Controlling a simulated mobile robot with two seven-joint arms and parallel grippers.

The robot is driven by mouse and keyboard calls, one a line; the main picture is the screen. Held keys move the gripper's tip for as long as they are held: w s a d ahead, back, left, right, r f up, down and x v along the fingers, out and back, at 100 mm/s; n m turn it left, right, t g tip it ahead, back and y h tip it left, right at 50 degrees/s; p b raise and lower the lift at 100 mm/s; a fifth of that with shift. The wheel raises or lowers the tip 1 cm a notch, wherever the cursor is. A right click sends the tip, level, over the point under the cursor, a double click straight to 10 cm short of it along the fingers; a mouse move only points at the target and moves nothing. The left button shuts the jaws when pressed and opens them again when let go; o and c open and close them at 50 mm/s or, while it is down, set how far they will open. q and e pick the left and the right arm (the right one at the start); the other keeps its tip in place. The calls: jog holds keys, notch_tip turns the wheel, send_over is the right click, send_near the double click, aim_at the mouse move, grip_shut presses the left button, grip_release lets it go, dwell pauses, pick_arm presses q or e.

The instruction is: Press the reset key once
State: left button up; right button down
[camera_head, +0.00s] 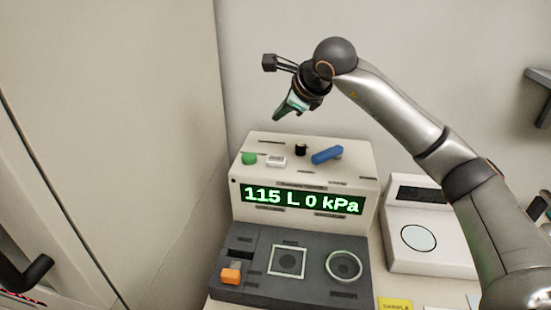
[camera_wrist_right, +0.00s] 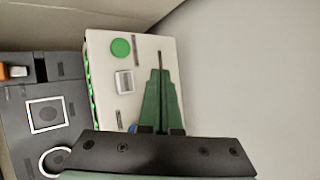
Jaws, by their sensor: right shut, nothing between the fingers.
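The classifier's cream box (camera_head: 360,175) has a green button (camera_head: 249,158), a small pale square key (camera_head: 276,161), a black knob (camera_head: 300,149) and a blue lever (camera_head: 327,155) on top. The labels are too small to read; the pale key looks like the reset key. My right gripper (camera_head: 278,114) is shut and empty, in the air above and behind the box top, pointing down. In the right wrist view its green fingers (camera_wrist_right: 160,75) appear beside the pale key (camera_wrist_right: 124,82) and the green button (camera_wrist_right: 121,47). My left gripper is not in view.
A dark base (camera_head: 330,290) in front carries an orange switch (camera_head: 231,273), a square frame and a ring. A white scale-like device (camera_head: 430,265) stands to the right. Walls are close at left and behind.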

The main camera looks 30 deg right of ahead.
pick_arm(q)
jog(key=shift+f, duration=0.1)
pick_arm(e)
jog(key=shift+f, duration=0.15)
jog(key=b, duration=0.5)
send_over(280, 161)
notch_tip(280, 161, down, 6)
jog(key=shift+r, duration=0.1)
notch_tip(280, 161, down, 2)
jog(key=shift+f+b, duration=0.1)
jog(key=shift+b, duration=0.6)
jog(key=shift+f+b, duration=0.3)
jog(key=shift+w, duration=0.1)
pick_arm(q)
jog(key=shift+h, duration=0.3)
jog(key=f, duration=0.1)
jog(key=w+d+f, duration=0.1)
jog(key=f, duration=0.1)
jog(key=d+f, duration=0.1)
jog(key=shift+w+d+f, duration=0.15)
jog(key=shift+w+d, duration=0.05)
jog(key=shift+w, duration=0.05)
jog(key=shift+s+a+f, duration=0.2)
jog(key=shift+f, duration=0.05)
